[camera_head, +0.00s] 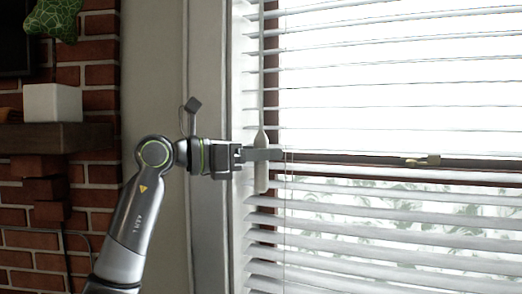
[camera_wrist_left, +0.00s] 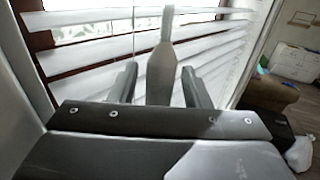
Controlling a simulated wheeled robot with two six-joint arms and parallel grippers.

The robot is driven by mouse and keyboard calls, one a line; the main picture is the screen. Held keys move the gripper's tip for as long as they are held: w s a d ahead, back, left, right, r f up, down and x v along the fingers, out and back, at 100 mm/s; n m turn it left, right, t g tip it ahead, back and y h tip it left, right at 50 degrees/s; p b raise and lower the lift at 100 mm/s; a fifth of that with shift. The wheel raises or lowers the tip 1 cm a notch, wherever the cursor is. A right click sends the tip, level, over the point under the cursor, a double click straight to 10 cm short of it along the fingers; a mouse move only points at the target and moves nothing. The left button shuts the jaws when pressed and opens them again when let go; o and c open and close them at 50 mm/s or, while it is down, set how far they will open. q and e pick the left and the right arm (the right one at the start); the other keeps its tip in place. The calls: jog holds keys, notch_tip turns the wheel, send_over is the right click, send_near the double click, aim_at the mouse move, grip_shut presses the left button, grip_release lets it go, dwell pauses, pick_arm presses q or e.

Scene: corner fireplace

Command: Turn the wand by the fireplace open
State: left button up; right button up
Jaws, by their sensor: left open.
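The wand (camera_head: 262,177) is a pale, slim handle. It hangs upright in front of the left part of the white window blinds (camera_head: 390,219). The blind slats look open, with daylight between them. My left gripper (camera_head: 268,154) is level with the wand's handle, and a finger crosses in front of it in the head view. In the left wrist view the wand (camera_wrist_left: 162,68) stands between the two spread fingers, with gaps on both sides. The gripper is open. The wand's lower end is hidden there by the gripper body. My right gripper is not in view.
A brick fireplace wall (camera_head: 92,185) with a dark mantel (camera_head: 60,137) and a white box (camera_head: 53,103) is at the left. A plain wall strip and window frame separate it from the blinds. Thin cords (camera_head: 287,210) hang near the wand.

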pick_arm(q)
jog(key=c, duration=0.9)
jog(key=shift+m+g+h+p, duration=0.4)
jog(key=shift+m+g+p, duration=0.3)
jog(key=shift+g, duration=0.5)
jog(key=o, duration=0.9)
jog(key=b+v, duration=0.6)
jog(key=v, duration=1.1)
jog(key=shift+a, duration=0.25)
